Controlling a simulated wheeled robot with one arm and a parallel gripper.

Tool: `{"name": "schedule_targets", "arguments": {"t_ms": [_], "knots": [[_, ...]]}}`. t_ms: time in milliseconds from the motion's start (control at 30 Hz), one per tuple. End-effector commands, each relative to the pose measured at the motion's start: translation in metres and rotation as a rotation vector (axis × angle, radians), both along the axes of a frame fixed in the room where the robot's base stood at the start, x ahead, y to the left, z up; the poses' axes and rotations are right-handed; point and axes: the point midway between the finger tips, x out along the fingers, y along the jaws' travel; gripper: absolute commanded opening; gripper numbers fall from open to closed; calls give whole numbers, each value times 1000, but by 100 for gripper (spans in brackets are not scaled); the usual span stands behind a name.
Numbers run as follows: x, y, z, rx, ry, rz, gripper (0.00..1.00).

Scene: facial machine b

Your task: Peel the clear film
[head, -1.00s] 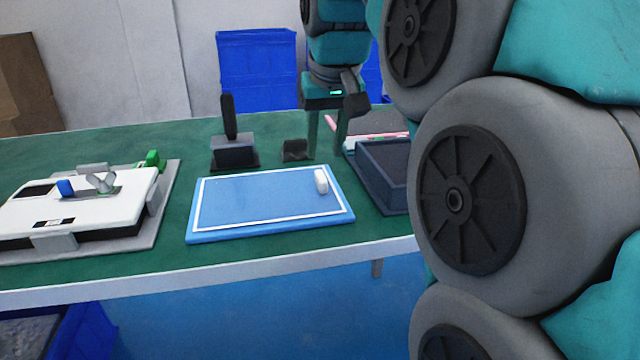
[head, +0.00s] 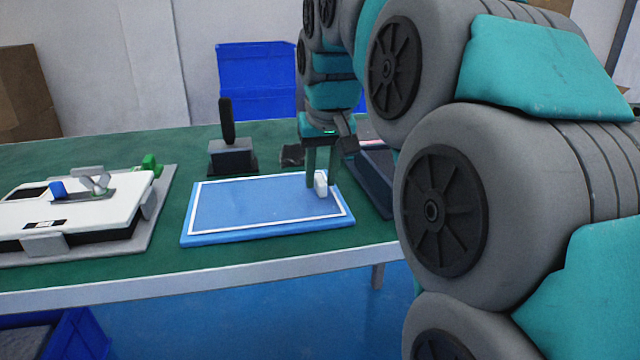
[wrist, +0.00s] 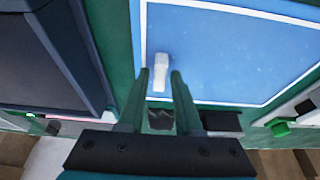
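A blue flat panel (head: 250,205) with a white border line lies on the green table; the clear film itself cannot be told apart from its surface. A small white tab (head: 321,184) stands at the panel's right end, and it also shows in the wrist view (wrist: 161,72). My gripper (head: 321,182) is over the panel's right end, at the tab. In the wrist view my gripper (wrist: 158,75) has its two green fingers apart, one on each side of the tab. Whether the fingers touch the tab cannot be told.
A dark tray (head: 374,180) stands right of the panel. A black stand (head: 231,152) and a small dark block (head: 292,155) are behind it. A white device in a grey fixture (head: 140,225) is at left. Green table between fixture and panel is clear.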

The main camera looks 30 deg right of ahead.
Motion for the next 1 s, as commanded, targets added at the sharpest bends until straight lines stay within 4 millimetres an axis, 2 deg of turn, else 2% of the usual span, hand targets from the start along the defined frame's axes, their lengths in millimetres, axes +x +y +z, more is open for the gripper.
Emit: {"name": "schedule_targets", "arguments": {"t_ms": [567, 1000], "knots": [[0, 0, 0, 0, 0, 0, 0], [0, 0, 0, 0, 0, 0, 0]]}}
